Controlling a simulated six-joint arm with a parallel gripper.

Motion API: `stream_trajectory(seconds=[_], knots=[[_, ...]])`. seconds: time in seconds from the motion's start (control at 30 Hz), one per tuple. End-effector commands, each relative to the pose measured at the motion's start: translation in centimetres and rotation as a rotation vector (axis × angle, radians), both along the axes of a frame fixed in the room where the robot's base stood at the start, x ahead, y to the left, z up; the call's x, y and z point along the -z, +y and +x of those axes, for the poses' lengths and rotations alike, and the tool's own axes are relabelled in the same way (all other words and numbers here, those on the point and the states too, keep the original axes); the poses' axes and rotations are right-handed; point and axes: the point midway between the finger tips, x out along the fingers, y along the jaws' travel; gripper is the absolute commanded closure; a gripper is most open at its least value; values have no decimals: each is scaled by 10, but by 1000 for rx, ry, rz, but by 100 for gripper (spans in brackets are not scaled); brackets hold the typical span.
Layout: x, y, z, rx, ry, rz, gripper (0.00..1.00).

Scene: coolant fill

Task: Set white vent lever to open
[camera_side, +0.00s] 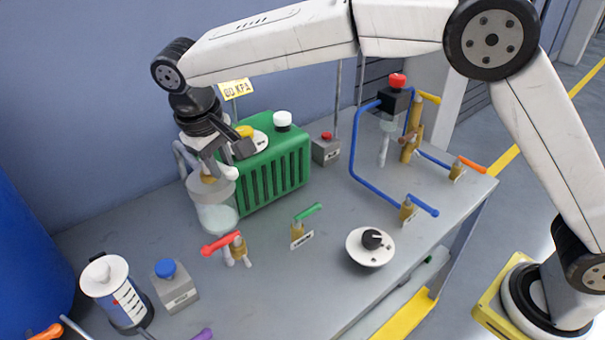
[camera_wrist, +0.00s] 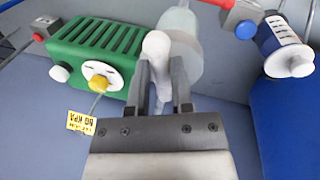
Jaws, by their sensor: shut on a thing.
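The white vent lever (camera_side: 230,173) is at the brass valve on top of a clear vessel (camera_side: 216,218), beside the green ribbed tank. In the wrist view the white lever (camera_wrist: 156,46) rises from between the two dark fingers, its rounded end beyond the tips. My gripper (camera_side: 226,160) is shut on the lever; it also shows in the wrist view (camera_wrist: 162,75). The fingers and wrist hide part of the lever and its pivot, and I see no mark telling its open position.
The green tank (camera_side: 273,172) with yellow and white caps stands close on the right. A red-handled valve (camera_side: 222,243) and a green-handled valve (camera_side: 308,212) are in front. A blue pipe (camera_side: 352,150) stands to the right. Bare bench lies between the valves and the dial (camera_side: 371,247).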

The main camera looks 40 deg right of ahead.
Motion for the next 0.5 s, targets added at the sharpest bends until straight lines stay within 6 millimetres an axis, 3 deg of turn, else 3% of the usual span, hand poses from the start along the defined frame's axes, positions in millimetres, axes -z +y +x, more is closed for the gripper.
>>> stream_trajectory(seconds=[0.5], knots=[[-2,13,1,267,-7,6,100]])
